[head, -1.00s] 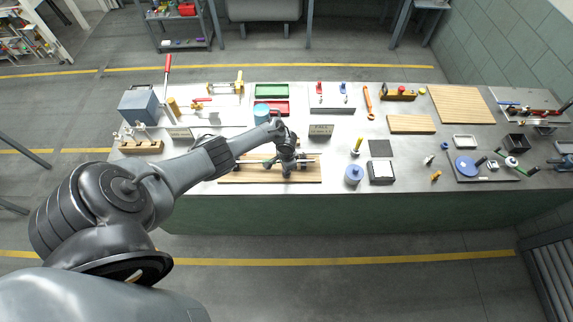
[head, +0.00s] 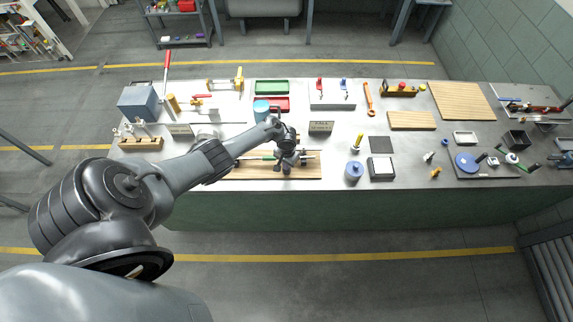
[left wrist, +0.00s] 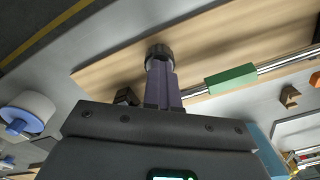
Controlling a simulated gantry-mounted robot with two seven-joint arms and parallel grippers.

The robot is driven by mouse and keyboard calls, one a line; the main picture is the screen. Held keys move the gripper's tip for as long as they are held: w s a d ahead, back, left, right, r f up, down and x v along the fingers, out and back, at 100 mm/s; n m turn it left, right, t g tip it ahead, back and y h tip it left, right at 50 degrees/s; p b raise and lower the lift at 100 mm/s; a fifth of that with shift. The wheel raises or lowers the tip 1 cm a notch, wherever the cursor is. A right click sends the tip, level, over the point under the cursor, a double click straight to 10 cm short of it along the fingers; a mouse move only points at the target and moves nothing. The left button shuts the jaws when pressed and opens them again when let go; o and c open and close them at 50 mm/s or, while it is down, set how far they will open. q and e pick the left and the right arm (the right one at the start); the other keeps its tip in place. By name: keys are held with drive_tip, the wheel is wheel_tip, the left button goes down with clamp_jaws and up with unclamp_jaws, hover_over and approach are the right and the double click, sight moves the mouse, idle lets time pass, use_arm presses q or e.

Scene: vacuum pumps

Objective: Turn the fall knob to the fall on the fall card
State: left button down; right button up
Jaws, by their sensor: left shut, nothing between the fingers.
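A wooden board (head: 240,172) at the table's front edge carries a metal rod with a green block (head: 262,157). My left gripper (head: 286,167) is over this board, shut and empty. In the left wrist view, the fingers of my left gripper (left wrist: 161,72) point at a dark ribbed round knob (left wrist: 158,52) on the board; whether they touch it I cannot tell. The green block (left wrist: 231,78) sits on the rod to the right. A small card stand (head: 320,127) stands behind the board; its writing is too small to read. My right gripper is not in view.
A blue-lidded jar (head: 353,173) and a black-framed tray (head: 381,170) stand right of the board. A blue cylinder (head: 261,111) and red tray stand behind my gripper. A second card (head: 180,129) is at the left. Bare table lies between the board and the jar.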

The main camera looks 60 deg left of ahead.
use_arm(q)
drive_tip(key=n, duration=0.2)
drive_tip(key=shift+n, duration=0.4)
drive_tip(key=n, duration=0.3)
drive_tip(key=shift+d+n, duration=0.1)
drive_tip(key=shift+n, duration=0.7)
drive_tip(key=n, duration=0.4)
drive_tip(key=shift+n, duration=0.3)
drive_tip(key=c, duration=1.8)
unclamp_jaws()
drive_tip(key=shift+c, duration=0.2)
